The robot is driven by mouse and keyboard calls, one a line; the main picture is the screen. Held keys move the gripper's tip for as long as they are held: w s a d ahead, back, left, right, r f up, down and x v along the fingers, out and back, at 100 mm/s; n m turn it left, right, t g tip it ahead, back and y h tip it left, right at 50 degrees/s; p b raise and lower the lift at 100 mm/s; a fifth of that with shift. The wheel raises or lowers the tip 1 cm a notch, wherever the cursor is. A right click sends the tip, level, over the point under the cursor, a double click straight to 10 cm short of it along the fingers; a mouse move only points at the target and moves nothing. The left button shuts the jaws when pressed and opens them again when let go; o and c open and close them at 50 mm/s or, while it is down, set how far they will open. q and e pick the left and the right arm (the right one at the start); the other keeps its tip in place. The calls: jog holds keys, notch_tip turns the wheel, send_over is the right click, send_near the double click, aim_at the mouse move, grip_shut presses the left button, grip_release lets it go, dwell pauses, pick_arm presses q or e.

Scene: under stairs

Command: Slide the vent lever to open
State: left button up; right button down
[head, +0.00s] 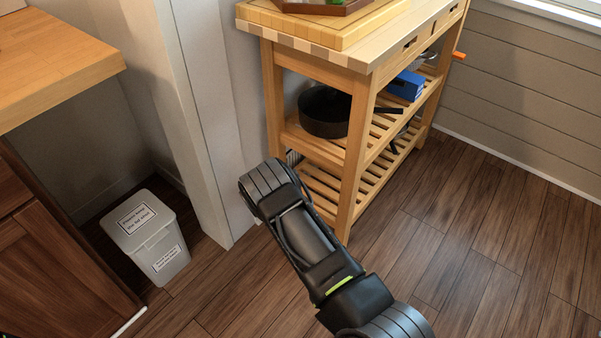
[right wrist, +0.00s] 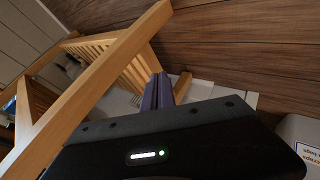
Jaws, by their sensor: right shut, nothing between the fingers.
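My right arm reaches from the bottom of the head view toward the foot of the wall beside the wooden cart; its fingers are hidden there behind the wrist. In the right wrist view my right gripper (right wrist: 158,92) is shut and empty, its two dark fingers together, pointing at the low area by the cart's frame. A small wooden piece (right wrist: 182,86) shows just right of the fingertips; I cannot tell what it belongs to or whether they touch. I cannot make out the vent lever clearly in either view. My left gripper is out of view.
The wooden cart (head: 357,150) stands close to my right arm, with a black pan (head: 325,112) and a blue box (head: 406,85) on its shelf. A white wall post (head: 205,130) and a grey bin (head: 148,232) are to the left. The floor at right is clear.

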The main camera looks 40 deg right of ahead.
jog(key=w+d+f+n+t+h+b, duration=0.3)
jog(key=w+d+f+n+t+b, duration=0.15)
jog(key=w+d+b, duration=0.5)
pick_arm(q)
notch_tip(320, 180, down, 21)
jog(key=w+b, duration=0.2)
jog(key=b, duration=0.7)
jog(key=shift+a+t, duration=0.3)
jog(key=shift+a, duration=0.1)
pick_arm(e)
jog(key=w+a+n+t, duration=0.3)
jog(key=w+n+t, duration=0.1)
jog(key=w, duration=0.5)
jog(key=shift+w+r+n+t+y, duration=0.25)
jog(key=shift+r+n+t+y, duration=0.1)
jog(key=shift+n, duration=0.3)
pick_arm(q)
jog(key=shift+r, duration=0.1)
